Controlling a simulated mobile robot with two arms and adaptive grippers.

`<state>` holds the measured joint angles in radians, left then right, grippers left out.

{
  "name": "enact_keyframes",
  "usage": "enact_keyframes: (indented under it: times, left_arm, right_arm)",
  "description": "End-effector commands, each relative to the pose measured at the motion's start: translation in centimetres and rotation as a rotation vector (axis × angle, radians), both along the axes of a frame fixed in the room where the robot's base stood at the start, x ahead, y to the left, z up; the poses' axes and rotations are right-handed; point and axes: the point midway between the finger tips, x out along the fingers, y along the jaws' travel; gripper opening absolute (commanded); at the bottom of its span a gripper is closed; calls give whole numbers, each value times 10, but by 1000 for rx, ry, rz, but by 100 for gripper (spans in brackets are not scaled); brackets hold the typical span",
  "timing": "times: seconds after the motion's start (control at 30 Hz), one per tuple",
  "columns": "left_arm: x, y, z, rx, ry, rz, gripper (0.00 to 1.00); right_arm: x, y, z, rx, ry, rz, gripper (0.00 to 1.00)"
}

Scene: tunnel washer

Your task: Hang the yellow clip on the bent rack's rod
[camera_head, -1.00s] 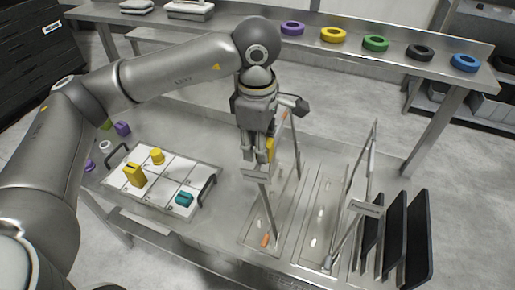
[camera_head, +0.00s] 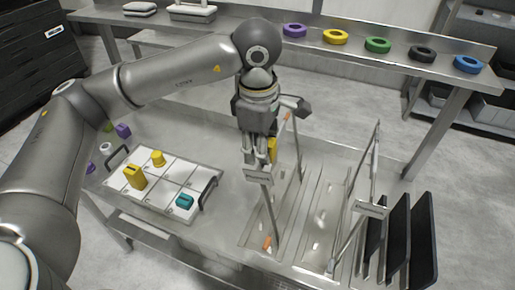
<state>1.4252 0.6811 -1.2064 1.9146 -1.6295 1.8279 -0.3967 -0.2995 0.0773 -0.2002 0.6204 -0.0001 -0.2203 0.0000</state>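My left gripper (camera_head: 257,156) points down at the left rack (camera_head: 268,205), a metal frame with orange ends. A yellow clip (camera_head: 272,149) shows at the right side of its fingers, partly hidden by them; the gripper appears shut on it. The clip is close to the left rack's upper rod, but I cannot tell whether it touches the rod. A second rack (camera_head: 348,235) stands to the right, its uprights leaning. I cannot tell for sure which rack is the bent one. My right gripper is not in view.
A white sectioned tray (camera_head: 165,185) on the left holds a yellow block (camera_head: 134,177), a yellow round piece (camera_head: 158,158) and a teal piece (camera_head: 184,201). Black panels (camera_head: 408,240) stand at the right. Coloured rings line the back shelf (camera_head: 400,62).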

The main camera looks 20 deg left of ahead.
Motion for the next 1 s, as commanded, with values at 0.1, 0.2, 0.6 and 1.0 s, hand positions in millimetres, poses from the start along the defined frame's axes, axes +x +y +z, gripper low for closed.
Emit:
enact_keyframes:
  times: [0.1, 0.2, 0.6, 1.0]
  left_arm:
    - [-12, -1, -32, 21, 62, -18, 9]
    - [-12, -1, -33, 21, 62, -18, 21]
    - [-12, 0, -35, 24, 62, -14, 37]
    - [-11, 2, -33, 27, 60, -10, 76]
  right_arm:
    - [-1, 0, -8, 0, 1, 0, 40]
    - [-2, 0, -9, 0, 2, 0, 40]
    - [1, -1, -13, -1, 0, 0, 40]
    - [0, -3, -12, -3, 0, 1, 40]
